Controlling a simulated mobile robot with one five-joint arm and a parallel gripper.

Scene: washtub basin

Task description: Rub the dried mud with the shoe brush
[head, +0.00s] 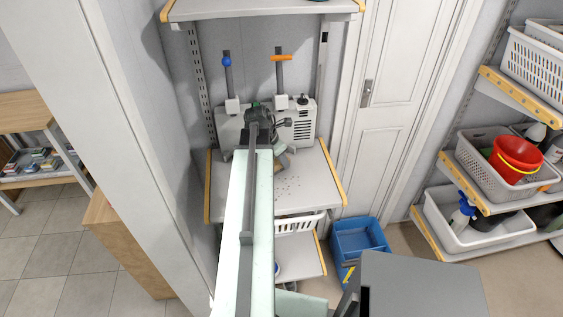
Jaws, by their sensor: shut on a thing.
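The dried mud (288,187) shows as a scatter of small dark specks on the pale grey shelf top (312,180). My gripper (279,140) is over the back part of this top, behind the specks, at the far end of my arm. It is shut on a small tan and grey thing (281,160), which seems to be the shoe brush. My arm and wrist hide much of it. I cannot tell whether its underside touches the top. My arm also covers the left part of the top.
A grey machine (302,127) with a blue knob and an orange handle stands behind the top. A shelf (262,10) hangs above. A white basket (300,222) and blue crate (358,238) are below. Shelves with bins (475,170) stand right; a wall is close on the left.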

